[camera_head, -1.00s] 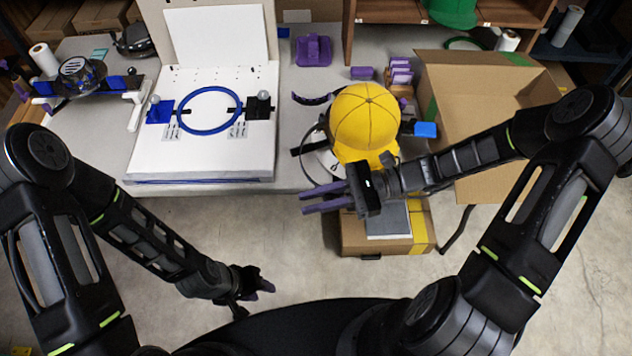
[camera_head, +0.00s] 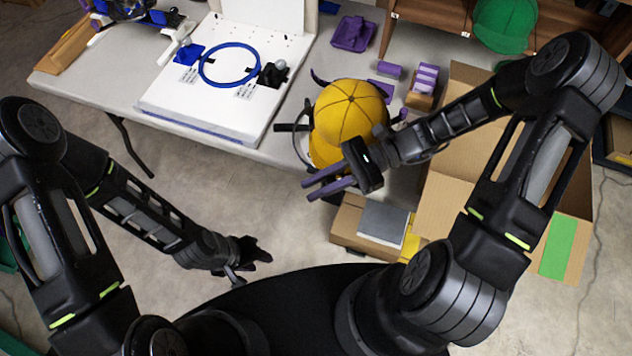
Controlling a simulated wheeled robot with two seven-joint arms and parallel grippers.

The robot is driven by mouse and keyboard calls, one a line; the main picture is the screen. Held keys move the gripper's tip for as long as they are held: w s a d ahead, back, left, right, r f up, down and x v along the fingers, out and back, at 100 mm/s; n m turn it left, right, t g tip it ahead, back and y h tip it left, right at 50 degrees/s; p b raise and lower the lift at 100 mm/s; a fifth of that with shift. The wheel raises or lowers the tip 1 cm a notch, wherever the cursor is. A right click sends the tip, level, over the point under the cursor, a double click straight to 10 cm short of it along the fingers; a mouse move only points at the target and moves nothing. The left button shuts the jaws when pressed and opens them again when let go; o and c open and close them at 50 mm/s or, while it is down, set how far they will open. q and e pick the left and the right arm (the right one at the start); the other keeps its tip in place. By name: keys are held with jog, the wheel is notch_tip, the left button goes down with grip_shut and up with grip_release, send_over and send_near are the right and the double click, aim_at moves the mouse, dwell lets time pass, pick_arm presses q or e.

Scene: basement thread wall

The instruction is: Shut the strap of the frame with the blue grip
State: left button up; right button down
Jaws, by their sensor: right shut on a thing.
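A yellow cap (camera_head: 350,112) sits over a dark frame at the table's front edge, mostly hidden by the cap and my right arm. A thin strap (camera_head: 299,146) curves out at the cap's left side. I cannot make out a blue grip on this frame now. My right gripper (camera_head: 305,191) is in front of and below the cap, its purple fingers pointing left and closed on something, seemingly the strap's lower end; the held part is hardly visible. My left gripper (camera_head: 254,268) hangs low over the floor, away from the table; its jaw opening is unclear.
A white board (camera_head: 200,105) carries a blue ring (camera_head: 229,65) and a blue block (camera_head: 189,54). An open carton (camera_head: 440,195) is right, a small box (camera_head: 350,218) below the cap. A green cap (camera_head: 505,24) and purple blocks (camera_head: 425,78) are behind.

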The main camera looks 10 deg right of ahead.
jog(key=c, duration=1.3)
grip_release()
notch_tip(320, 180, up, 10)
